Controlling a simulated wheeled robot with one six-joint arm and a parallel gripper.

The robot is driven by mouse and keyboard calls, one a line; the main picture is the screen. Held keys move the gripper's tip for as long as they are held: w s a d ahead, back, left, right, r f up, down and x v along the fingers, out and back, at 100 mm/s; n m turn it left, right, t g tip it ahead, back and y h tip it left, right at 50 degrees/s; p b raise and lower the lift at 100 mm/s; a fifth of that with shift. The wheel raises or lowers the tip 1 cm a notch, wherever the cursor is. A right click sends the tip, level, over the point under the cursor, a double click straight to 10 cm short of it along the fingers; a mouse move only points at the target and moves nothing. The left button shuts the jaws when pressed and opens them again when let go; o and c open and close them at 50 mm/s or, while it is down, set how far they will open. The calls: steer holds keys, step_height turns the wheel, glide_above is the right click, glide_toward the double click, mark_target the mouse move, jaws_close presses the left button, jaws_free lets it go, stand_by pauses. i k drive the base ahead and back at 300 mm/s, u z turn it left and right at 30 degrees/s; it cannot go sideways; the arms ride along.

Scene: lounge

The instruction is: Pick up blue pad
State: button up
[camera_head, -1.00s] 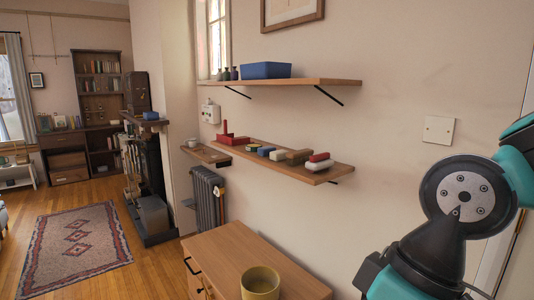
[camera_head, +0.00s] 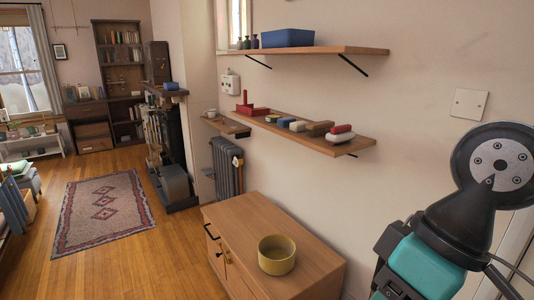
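A small blue pad (camera_head: 285,122) lies on the lower wall shelf (camera_head: 335,149), in a row of small items. A yellow-green item (camera_head: 272,118) is to its left and a cream block (camera_head: 298,126) to its right. My arm shows at the right edge, well apart from the shelf. My gripper itself is not in view.
On the lower shelf are also a red tray (camera_head: 250,110), a brown block (camera_head: 319,128) and a red item (camera_head: 341,129) on a white one. Above, the upper shelf (camera_head: 345,50) holds a blue box (camera_head: 288,38). Below stands a wooden cabinet (camera_head: 265,215) with a yellow bowl (camera_head: 276,256).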

mark_target(285, 122)
steer(key=u, duration=0.7)
steer(key=i, duration=0.75)
steer(key=u, duration=1.05)
steer(key=i, duration=1.75)
steer(key=z, duration=1.25)
steer(key=i, duration=0.75)
steer(key=z, duration=0.85)
